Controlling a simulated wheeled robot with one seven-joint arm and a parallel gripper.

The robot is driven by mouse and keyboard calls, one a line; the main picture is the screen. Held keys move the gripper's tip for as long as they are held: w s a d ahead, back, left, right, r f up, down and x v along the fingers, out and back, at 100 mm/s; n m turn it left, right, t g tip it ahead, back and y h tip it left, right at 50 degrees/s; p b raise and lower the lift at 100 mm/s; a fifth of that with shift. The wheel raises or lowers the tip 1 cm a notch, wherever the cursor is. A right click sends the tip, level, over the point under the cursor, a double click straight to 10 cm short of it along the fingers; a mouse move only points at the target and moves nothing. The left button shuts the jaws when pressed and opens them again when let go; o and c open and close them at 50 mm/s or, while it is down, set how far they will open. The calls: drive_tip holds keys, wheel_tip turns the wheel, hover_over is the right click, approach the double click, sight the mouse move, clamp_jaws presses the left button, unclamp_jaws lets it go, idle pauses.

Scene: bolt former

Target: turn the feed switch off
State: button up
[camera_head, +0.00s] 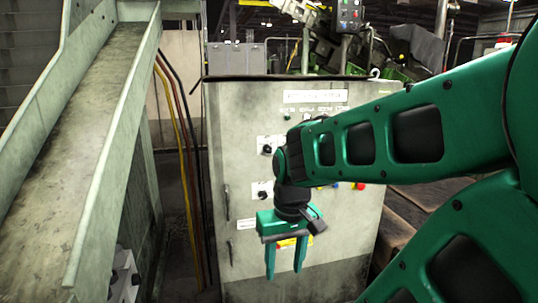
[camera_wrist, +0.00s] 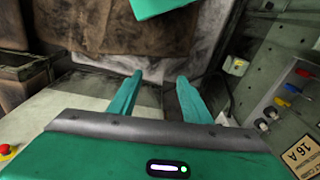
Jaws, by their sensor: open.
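A grey control cabinet (camera_head: 235,120) stands in the middle of the head view. On its front are two dark rotary switches on white plates, an upper one (camera_head: 266,149) and a lower one (camera_head: 262,191). I cannot read which is the feed switch, and my arm hides part of the panel. My green gripper (camera_head: 285,276) hangs in front of the cabinet's lower half, fingers down, to the right of and below the lower switch. Its fingers are apart and empty. In the wrist view the open fingers (camera_wrist: 160,76) show nothing between them but background.
Coloured buttons (camera_wrist: 297,80) and a yellow label (camera_wrist: 301,154) show on the panel at the right of the wrist view. A sloping metal chute (camera_head: 100,130) stands left of the cabinet. Hanging cables (camera_head: 182,150) run between them. Brown blocks (camera_head: 410,215) lie to the right.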

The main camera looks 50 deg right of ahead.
drive_tip(key=w+d+f+n+t+h, duration=0.1)
drive_tip(key=w+d+t, duration=0.2)
drive_tip(key=w, duration=0.4)
drive_tip(key=w+d+n+t, duration=0.1)
drive_tip(key=w+d+t, duration=0.15)
drive_tip(key=w, duration=0.55)
drive_tip(key=m+t+h, duration=0.3)
drive_tip(key=t+h, duration=0.6)
approach(269, 151)
drive_tip(key=x, duration=0.9)
drive_tip(key=shift+a, duration=0.1)
drive_tip(key=shift+s, duration=0.1)
